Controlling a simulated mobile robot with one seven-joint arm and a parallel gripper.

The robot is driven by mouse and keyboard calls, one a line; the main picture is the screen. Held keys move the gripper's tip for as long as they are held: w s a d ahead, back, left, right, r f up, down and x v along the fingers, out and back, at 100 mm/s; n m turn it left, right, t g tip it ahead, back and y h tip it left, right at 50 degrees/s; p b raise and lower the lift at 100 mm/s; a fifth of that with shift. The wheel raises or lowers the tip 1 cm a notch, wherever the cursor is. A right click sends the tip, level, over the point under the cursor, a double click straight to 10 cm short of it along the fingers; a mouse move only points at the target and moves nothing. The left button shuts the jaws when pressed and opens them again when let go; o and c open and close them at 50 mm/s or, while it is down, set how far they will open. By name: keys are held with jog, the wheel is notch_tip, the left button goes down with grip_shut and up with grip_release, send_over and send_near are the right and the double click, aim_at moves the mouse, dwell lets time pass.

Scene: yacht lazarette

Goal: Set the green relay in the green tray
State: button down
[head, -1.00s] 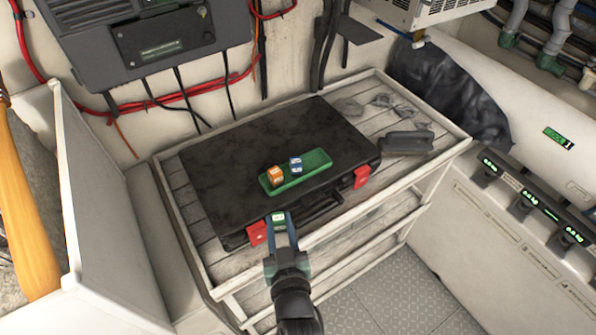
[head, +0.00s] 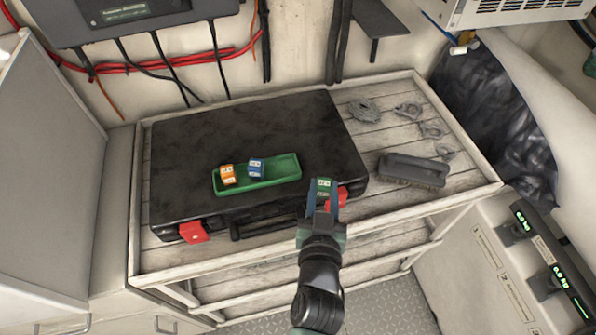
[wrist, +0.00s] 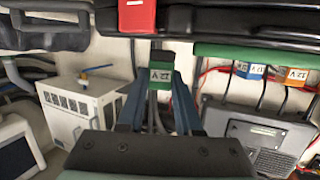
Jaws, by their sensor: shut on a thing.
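The green relay (wrist: 161,76), with a pale label on it, is held between the fingertips of my gripper (wrist: 158,92) in the wrist view. In the head view my gripper (head: 322,200) is shut on the green relay (head: 323,184), in front of the black case near its right red latch. The green tray (head: 282,174) lies on the black case, up and to the left of my gripper. An orange relay (head: 228,174) is at the tray's left end and a blue relay (head: 256,168) is near its middle. The right part of the tray is empty.
The black case (head: 180,140) lies on a slatted, rimmed shelf (head: 370,140) and has red latches (head: 194,231) at its front. A grey brush-like block (head: 413,170) and several shackles (head: 408,110) lie right of the case.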

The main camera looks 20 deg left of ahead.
aim_at(285, 176)
jog(key=w+a+r+n+g+y+b, duration=0.2)
jog(key=w+a+r+n+y+b, duration=0.25)
jog(key=a+r, duration=0.4)
jog(key=shift+y, duration=0.35)
jog(key=f, duration=0.6)
jog(key=a+f, duration=0.1)
jog(key=f, duration=0.2)
jog(key=shift+s+f, duration=0.15)
jog(key=shift+s, duration=0.1)
jog(key=shift+f, duration=0.15)
jog(key=c, duration=0.6)
grip_release()
